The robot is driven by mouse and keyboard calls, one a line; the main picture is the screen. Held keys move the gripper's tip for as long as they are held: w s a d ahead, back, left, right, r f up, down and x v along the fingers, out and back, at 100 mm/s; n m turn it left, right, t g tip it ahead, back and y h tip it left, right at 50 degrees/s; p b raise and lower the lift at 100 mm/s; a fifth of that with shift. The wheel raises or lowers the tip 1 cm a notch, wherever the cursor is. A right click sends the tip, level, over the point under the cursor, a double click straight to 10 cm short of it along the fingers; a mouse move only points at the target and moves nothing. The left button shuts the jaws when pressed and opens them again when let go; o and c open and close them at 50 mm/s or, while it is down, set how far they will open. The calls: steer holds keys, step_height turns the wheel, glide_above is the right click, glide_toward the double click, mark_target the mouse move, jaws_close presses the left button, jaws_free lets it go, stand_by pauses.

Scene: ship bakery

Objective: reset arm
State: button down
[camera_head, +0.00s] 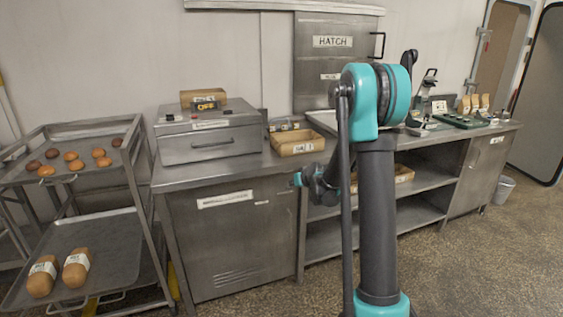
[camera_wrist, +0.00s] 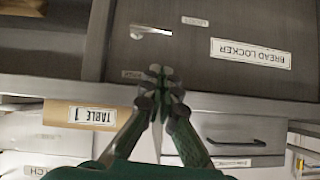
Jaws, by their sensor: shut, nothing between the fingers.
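My arm stands in the middle of the head view, with its teal elbow high. Its small dark and teal end part reaches left in front of the counter, and the fingers are hard to make out there. In the wrist view my gripper (camera_wrist: 164,84) has its fingertips together with nothing between them. That view is upside down and faces the counter front. The bread locker (camera_wrist: 195,55), with a handle and label, lies beyond the fingers. It also shows in the head view (camera_head: 235,235). The gripper appears apart from everything.
A wooden tray (camera_head: 297,142), labelled TABLE 1 in the wrist view (camera_wrist: 70,114), sits on the counter beside a metal box with a handle (camera_head: 210,140). A rack (camera_head: 125,225) with buns and two loaves stands left. A bin (camera_head: 503,190) stands right. The front floor is clear.

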steer(key=s+d+f+m+g+h, duration=0.1)
steer(key=s+d+g, duration=0.1)
steer(key=s, duration=1.2)
steer(key=s+d+f+m+g+h, duration=0.1)
steer(key=s+d, duration=0.3)
steer(key=s, duration=1)
steer(key=s+d+f+m+g+h, duration=0.1)
steer(key=s+d+g+h, duration=0.1)
steer(key=s, duration=1.2)
steer(key=shift+s+d+f+g, duration=0.25)
steer(key=shift+s+d+g, duration=0.15)
steer(key=shift+g, duration=0.1)
